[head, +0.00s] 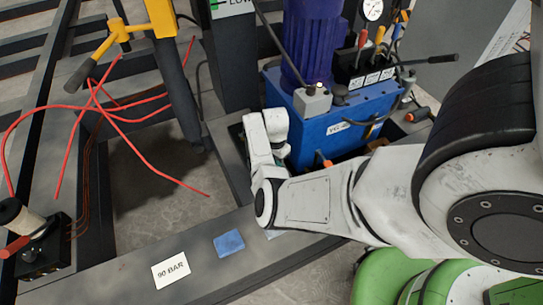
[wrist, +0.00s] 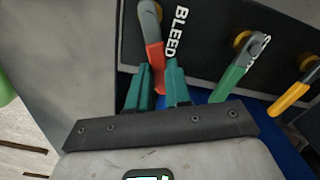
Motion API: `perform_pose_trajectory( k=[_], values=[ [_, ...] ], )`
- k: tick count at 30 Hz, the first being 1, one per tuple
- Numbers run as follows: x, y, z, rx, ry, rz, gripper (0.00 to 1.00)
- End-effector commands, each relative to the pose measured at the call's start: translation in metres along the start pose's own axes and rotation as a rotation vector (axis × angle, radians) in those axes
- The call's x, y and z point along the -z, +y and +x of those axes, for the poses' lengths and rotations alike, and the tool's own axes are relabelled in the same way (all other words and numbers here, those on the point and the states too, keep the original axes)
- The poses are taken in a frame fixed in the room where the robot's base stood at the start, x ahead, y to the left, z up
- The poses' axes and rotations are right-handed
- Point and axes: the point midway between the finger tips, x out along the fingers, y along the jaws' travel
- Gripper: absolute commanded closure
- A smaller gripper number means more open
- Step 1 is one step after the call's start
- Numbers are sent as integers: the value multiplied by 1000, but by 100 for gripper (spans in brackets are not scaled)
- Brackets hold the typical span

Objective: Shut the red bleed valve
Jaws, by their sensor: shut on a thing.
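The red bleed valve lever (wrist: 155,56) shows in the wrist view, its red grip hanging from a grey metal upper part on a dark panel, beside the word BLEED. My gripper (wrist: 158,78) has its two teal fingers on either side of the red grip and is shut on it. The lever leans slightly from upright, and its lower end is partly hidden between the fingers. In the head view my white arm reaches towards the blue power unit (head: 345,128); I cannot make out the fingers or the held lever there.
A green lever (wrist: 232,80) and an orange lever (wrist: 294,95) stand to the right in the wrist view. In the head view, a purple-blue motor (head: 312,40), red hoses (head: 150,115) and a yellow post (head: 161,15) surround the dark frame.

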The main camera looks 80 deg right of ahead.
Motion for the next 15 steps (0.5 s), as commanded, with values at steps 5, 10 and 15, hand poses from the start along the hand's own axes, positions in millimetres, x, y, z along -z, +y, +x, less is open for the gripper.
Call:
perform_pose_trajectory(
  k=[5, 10, 15],
  values=[
    [0, 10, -3, -2, 0, 152, 100],
    [-2, 16, -2, -3, 1, 270, 100],
    [-3, 20, -2, -1, 2, 355, 100]
  ],
)
